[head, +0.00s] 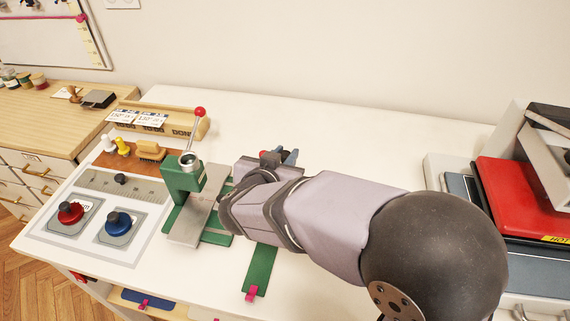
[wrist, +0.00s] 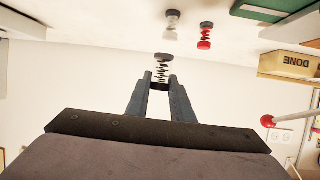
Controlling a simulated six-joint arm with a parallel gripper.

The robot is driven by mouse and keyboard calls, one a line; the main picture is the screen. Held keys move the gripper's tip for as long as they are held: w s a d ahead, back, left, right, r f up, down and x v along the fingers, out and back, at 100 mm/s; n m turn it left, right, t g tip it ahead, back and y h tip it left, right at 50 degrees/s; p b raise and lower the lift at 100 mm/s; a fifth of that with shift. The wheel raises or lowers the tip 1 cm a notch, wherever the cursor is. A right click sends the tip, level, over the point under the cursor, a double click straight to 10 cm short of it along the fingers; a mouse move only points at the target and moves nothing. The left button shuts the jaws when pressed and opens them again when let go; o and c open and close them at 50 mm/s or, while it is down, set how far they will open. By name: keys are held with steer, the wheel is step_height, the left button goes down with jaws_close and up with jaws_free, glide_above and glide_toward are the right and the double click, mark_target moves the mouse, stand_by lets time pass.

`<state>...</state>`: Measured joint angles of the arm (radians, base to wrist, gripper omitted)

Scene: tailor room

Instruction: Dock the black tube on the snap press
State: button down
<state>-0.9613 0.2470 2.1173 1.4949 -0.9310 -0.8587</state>
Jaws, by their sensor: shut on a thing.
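My gripper (wrist: 161,80) is shut on a clear tube with black ends and a black coil inside, the black tube (wrist: 162,68), in the wrist view. The tube stands out beyond the fingertips. In the head view my arm hides the tube, and only a bit of the blue-grey fingers (head: 291,157) shows. The green snap press (head: 182,178) stands left of my gripper, with its red-balled lever (head: 198,125) raised and a grey plate (head: 195,222) at its base. The lever's red ball (wrist: 267,121) shows at the right of the wrist view, apart from the tube.
A red tube (wrist: 206,36) and a pale tube (wrist: 172,25) show beyond the fingers. A panel with a red knob (head: 70,212) and a blue knob (head: 118,222) lies left of the press. A DONE box (head: 165,121) stands behind. A red press (head: 515,190) stands right.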

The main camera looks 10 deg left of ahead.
steer(key=shift+r, duration=0.5)
steer(key=shift+s+a+r+p, duration=0.15)
steer(key=shift+a+r+p, duration=0.1)
steer(key=shift+r+p, duration=0.3)
steer(key=s+a+r+n+y+p, duration=0.2)
steer(key=s+a+r+p, duration=0.2)
steer(key=a+p, duration=0.5)
steer(key=s+a+r+n+y+p, duration=0.2)
steer(key=a+r+p, duration=0.4)
steer(key=a+p, duration=0.4)
steer(key=shift+s+r+n+g+y+p, duration=0.35)
steer(key=shift+s+y, duration=0.35)
steer(key=shift+s, duration=0.5)
steer(key=shift+f, duration=0.15)
step_height(320, 180, down, 5)
steer(key=b, duration=0.6)
steer(key=shift+d+f, duration=0.1)
steer(key=shift+f, duration=0.1)
steer(key=shift+p, duration=0.65)
